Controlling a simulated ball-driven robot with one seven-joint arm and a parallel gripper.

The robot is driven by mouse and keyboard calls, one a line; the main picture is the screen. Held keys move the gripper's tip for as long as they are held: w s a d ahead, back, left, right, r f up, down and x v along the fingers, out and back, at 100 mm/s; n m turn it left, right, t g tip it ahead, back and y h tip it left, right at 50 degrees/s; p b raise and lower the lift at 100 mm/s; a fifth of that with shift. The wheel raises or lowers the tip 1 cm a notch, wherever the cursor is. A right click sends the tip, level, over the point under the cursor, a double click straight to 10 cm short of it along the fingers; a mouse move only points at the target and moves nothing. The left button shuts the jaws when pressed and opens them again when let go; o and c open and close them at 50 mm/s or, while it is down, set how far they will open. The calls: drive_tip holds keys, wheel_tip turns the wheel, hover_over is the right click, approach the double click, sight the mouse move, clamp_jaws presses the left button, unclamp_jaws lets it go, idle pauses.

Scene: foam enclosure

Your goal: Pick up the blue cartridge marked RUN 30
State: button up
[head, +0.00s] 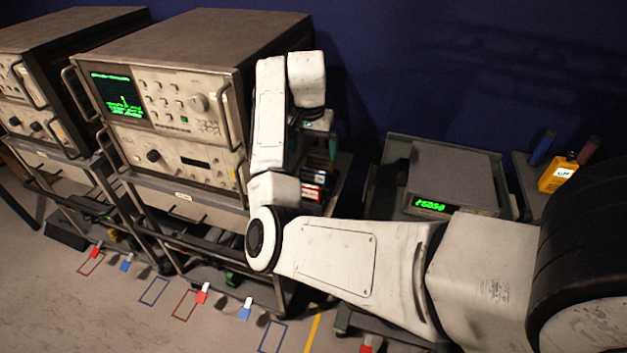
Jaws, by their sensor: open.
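No label reading RUN 30 can be made out. A small blue block with a white end (245,308) lies on the floor in front of the middle rack, and a similar blue one (126,262) lies farther left. A stack of small red, white and blue items (313,188) shows just right of my forearm, partly hidden by it; their markings are too small to read. My gripper (318,124) is at the end of my raised arm, above that stack and right of the middle instrument. It is open; its fingertips are hardly visible and I see nothing held.
Racks with a green-screen instrument (165,95) stand at left. Red blocks (202,293) and coloured outlines (154,291) are on the floor. A grey box with a green display (450,175) stands behind my arm. A yellow container (557,173) is at right. Floor is open at lower left.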

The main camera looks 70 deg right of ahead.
sight(314, 170)
drive_tip(key=shift+w+d+f+p, duration=0.15)
drive_tip(key=shift+d+f, duration=0.15)
drive_tip(key=shift+f, duration=1.45)
drive_tip(key=shift+d+f+p, duration=0.15)
drive_tip(key=shift+d+f, duration=0.1)
drive_tip(key=shift+f, duration=1.5)
drive_tip(key=shift+w+d+f+p, duration=0.15)
drive_tip(key=shift+d+f, duration=0.15)
drive_tip(key=shift+f, duration=1.45)
drive_tip(key=c, duration=0.9)
drive_tip(key=shift+o, duration=0.2)
drive_tip(key=shift+r, duration=0.2)
